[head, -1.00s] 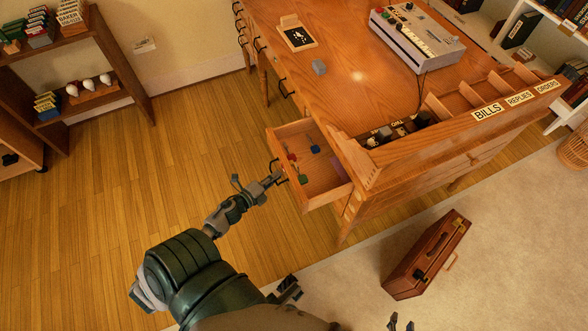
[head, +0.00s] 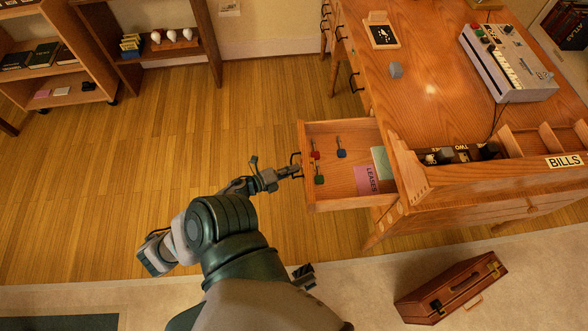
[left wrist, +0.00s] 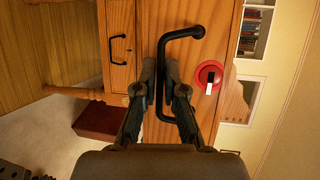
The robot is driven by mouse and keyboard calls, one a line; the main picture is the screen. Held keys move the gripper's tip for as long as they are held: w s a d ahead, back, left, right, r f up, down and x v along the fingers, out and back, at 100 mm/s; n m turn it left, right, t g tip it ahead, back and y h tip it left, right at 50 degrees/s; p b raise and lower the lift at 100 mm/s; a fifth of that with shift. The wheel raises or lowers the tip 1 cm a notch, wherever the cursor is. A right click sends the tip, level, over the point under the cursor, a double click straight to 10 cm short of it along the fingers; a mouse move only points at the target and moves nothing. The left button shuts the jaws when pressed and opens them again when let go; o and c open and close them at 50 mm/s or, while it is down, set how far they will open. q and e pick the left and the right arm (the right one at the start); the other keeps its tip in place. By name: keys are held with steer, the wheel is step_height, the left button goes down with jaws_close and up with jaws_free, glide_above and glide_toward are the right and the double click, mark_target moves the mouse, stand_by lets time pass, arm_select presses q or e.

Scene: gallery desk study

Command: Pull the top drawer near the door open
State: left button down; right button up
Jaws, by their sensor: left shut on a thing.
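The top drawer (head: 350,204) of the wooden desk stands open, sticking out to the left in the head view. Its wooden front (left wrist: 212,30) fills the middle of the left wrist view. My left gripper (head: 296,173) is at that front, with its fingers (left wrist: 160,80) shut on the black handle (left wrist: 186,34). The handle (head: 294,158) also shows in the head view. In the drawer lie keys with red, blue and green tags (head: 341,153), a pink LEASES folder (head: 367,181) and a pale green item (head: 382,162).
A brown case (head: 452,287) lies on the pale carpet. Wooden floor (head: 130,160) left of the drawer is clear. A red round thing (left wrist: 208,74) is beside the handle.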

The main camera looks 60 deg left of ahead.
arm_select(q)
steer(key=shift+a, duration=0.1)
steer(key=c, duration=1.2)
jaws_free()
steer(key=shift+a+f, duration=0.1)
steer(key=shift+c, duration=0.2)
steer(key=s+r, duration=0.2)
steer(key=s, duration=0.9)
steer(key=shift+s, duration=0.35)
